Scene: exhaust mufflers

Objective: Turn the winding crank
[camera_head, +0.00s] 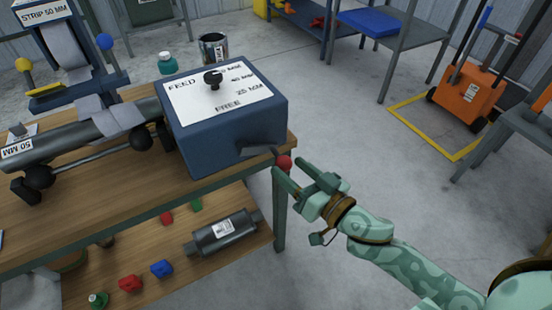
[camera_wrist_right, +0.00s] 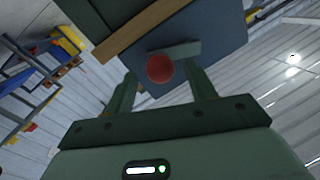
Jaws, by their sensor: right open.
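The winding crank shows as a grey arm (camera_head: 260,151) with a red ball knob (camera_head: 284,162) at its end, on the near right side of the blue feed box (camera_head: 225,150). The box stands on the right end of the wooden bench. My right gripper (camera_head: 296,174) is open at the red knob. In the right wrist view the knob (camera_wrist_right: 160,69) lies between the two spread fingers (camera_wrist_right: 160,88), with the crank arm (camera_wrist_right: 176,53) just beyond it. I cannot tell whether a finger touches the knob. My left gripper is not in view.
A black selector knob (camera_head: 212,79) sits on the box top, which is labelled FEED and FREE. The bench edge (camera_head: 150,206) and a bench leg (camera_head: 279,215) are close to my right gripper. A muffler (camera_head: 222,233) lies on the lower shelf.

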